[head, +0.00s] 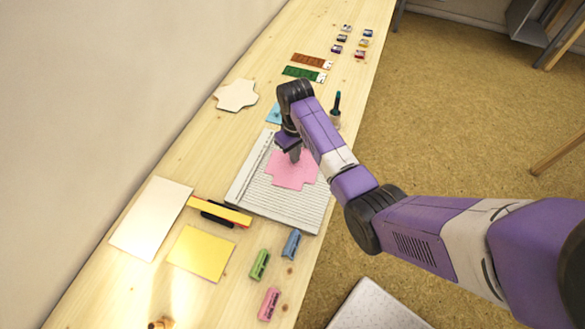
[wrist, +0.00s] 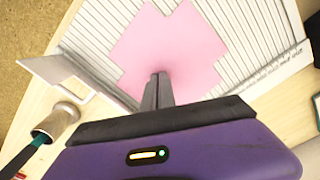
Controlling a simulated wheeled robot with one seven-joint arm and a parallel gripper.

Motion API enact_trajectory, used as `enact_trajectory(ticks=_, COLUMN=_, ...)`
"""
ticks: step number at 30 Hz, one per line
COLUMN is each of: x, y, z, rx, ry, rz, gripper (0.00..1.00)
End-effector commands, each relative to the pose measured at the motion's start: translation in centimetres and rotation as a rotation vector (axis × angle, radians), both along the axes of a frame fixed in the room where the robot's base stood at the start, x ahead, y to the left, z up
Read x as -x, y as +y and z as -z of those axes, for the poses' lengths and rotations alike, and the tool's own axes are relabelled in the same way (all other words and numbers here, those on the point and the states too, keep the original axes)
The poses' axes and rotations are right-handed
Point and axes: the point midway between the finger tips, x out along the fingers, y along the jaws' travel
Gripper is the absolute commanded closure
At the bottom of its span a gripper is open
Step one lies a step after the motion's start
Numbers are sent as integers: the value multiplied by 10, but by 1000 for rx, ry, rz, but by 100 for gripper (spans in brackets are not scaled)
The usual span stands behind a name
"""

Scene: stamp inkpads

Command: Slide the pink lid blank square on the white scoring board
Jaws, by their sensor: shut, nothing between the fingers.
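The pink lid blank (head: 293,172) is a flat cross-like piece lying on the white scoring board (head: 248,192), whose surface has many parallel grooves. In the wrist view the pink lid blank (wrist: 170,45) looks turned at an angle to the grooves of the board (wrist: 240,20). My gripper (head: 295,156) is shut and empty, pointing down at the blank's far edge. In the wrist view its fingertips (wrist: 158,76) are together over the blank's near edge; I cannot tell whether they touch it. The arm hides part of the board's right side in the head view.
A brush in a cup (head: 336,112) stands right of my gripper.

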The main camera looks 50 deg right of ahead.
Motion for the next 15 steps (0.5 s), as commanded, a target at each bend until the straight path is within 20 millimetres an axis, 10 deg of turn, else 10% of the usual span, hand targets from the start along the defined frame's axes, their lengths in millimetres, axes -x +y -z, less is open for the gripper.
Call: enact_trajectory(ticks=15, x=-3, y=1, z=5, rx=0, ry=0, rz=-1, gripper=100)
